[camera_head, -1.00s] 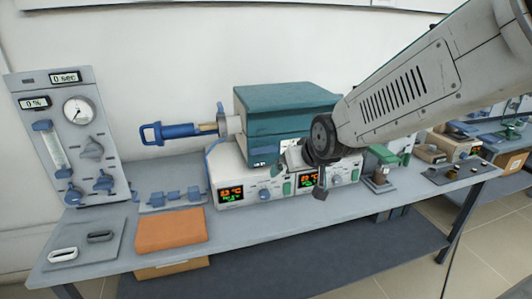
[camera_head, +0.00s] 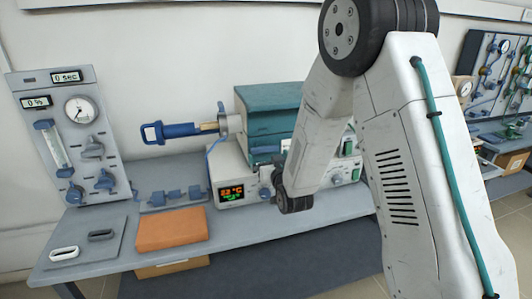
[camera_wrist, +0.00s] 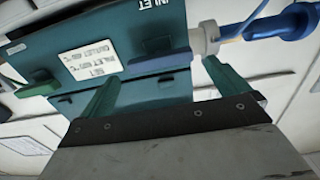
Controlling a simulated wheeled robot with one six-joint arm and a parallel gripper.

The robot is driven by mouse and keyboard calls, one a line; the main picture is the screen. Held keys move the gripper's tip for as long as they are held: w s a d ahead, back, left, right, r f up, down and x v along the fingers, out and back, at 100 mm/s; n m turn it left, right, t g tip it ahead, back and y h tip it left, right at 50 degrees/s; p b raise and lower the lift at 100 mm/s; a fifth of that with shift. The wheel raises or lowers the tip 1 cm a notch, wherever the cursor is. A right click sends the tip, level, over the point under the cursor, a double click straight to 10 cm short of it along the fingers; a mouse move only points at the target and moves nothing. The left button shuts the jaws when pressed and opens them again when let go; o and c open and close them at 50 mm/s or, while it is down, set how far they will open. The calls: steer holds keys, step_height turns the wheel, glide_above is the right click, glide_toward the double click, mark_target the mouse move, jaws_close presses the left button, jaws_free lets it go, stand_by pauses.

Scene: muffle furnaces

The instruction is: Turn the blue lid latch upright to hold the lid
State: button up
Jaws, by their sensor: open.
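The teal furnace body (camera_head: 268,122) stands on a white control unit on the bench. In the wrist view, its teal front (camera_wrist: 150,30) shows with a white label and the word INLET upside down. A blue bar (camera_wrist: 160,63), which looks like the lid latch, lies flat along the seam rather than standing out from it. My gripper (camera_wrist: 163,87) is open, with two green fingers pointing at the furnace front. The bar appears between and just beyond the fingertips; I cannot tell the depth gap.
A blue handle with a rod (camera_head: 180,132) sticks out left of the furnace; it also shows at the upper right of the wrist view (camera_wrist: 285,22). An orange block (camera_head: 172,229) lies on the bench front. A gauge panel (camera_head: 68,135) stands at the left.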

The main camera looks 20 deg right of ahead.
mark_target(265, 151)
steer(key=shift+w, duration=2.2)
steer(key=c, duration=0.8)
